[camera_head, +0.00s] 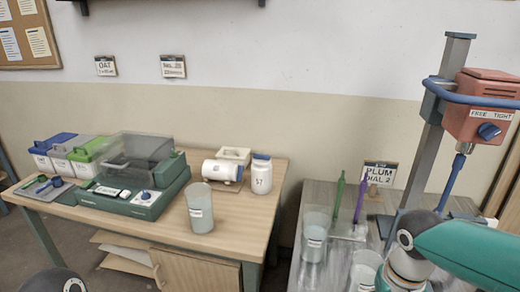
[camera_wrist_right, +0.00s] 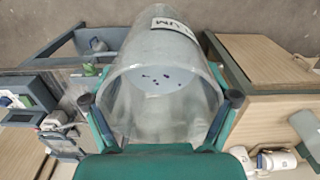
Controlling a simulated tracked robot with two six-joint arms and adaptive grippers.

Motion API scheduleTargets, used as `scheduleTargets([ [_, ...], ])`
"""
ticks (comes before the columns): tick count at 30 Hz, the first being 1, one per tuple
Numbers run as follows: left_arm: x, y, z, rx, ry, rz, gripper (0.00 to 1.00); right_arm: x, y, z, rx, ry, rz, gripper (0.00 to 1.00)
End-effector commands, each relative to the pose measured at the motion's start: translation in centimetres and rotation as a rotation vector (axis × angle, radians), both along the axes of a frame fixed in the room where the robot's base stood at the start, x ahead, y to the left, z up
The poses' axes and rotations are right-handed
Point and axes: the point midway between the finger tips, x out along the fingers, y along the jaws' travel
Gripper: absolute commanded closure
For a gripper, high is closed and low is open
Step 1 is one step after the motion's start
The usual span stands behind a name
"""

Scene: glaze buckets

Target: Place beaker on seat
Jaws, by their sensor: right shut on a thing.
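In the right wrist view, my right gripper (camera_wrist_right: 160,108) is shut on a clear beaker (camera_wrist_right: 160,75), with one finger on each side of its wall. The beaker has a white label, partly cut off, that reads "UM", and dark blue specks show inside. Bare floor shows beyond it, between two benches. I cannot make out the seat; my arm covers the area below the red mixer (camera_head: 484,106). My left gripper is out of view.
The grey bench (camera_head: 383,196) holds a labelled beaker (camera_head: 314,240), another partly hidden beaker (camera_head: 364,272), green and purple rods, and a "PLUM DIAL 2" sign (camera_head: 379,174). The wooden table (camera_head: 255,217) carries a beaker (camera_head: 200,210), white jars and a green device.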

Motion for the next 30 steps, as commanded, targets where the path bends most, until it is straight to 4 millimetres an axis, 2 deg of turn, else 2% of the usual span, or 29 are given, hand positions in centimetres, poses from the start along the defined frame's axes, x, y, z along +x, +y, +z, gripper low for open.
scheduleTargets([
  [8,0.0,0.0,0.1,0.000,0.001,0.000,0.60,2.3,1.2,-7.5,0.000,0.008,0.064,0.84],
  [12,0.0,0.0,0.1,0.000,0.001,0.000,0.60,4.0,2.2,-12.1,0.001,0.008,0.116,0.84],
  [15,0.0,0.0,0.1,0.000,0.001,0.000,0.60,5.4,3.0,-14.7,0.000,0.004,0.152,0.84],
  [18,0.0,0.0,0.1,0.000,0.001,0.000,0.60,6.8,3.6,-16.1,0.001,0.000,0.182,0.84],
  [22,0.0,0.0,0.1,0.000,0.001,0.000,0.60,8.6,4.1,-16.2,0.001,-0.005,0.205,0.84],
  [30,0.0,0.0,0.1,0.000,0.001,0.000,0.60,9.6,4.4,-16.1,0.000,-0.004,0.219,0.84],
])
